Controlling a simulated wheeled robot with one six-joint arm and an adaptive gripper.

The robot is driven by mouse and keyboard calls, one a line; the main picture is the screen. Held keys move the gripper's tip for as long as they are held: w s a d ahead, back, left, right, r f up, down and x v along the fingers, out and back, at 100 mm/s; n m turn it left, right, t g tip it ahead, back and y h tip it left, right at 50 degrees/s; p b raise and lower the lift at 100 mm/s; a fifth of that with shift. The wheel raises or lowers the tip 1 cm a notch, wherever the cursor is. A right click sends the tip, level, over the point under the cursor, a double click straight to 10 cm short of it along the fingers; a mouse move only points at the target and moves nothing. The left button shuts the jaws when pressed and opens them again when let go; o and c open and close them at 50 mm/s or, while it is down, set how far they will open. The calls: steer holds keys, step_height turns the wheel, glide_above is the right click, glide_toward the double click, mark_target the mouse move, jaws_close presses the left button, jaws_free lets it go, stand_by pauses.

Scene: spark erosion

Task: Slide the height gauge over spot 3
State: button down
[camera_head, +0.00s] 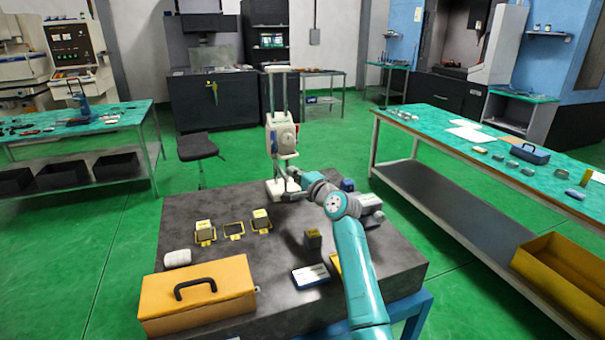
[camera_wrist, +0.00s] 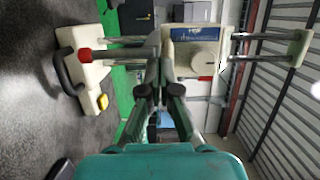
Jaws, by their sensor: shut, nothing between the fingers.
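The height gauge (camera_head: 284,138) is a tall white device with two upright posts, standing near the back edge of the dark stone table. In the wrist view it appears sideways, with its white body and blue display (camera_wrist: 194,33) beyond my fingers and its base (camera_wrist: 85,60) with a dark handle at left. My gripper (camera_head: 294,177) is shut and empty, close to the lower part of the gauge. It also shows in the wrist view (camera_wrist: 160,85), in front of the gauge; I cannot tell whether it touches.
The stone table (camera_head: 185,210) also holds an orange case (camera_head: 200,295), a white roll (camera_head: 177,258), a small dark block (camera_head: 312,240) and a blue-white box (camera_head: 311,275). A grey device (camera_head: 369,203) stands right of my arm. Bare surface lies in the table's middle.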

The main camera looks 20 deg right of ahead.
steer(key=shift+a, duration=0.3)
steer(key=a, duration=0.8)
steer(key=shift+a, duration=0.3)
steer(key=shift+d, duration=0.1)
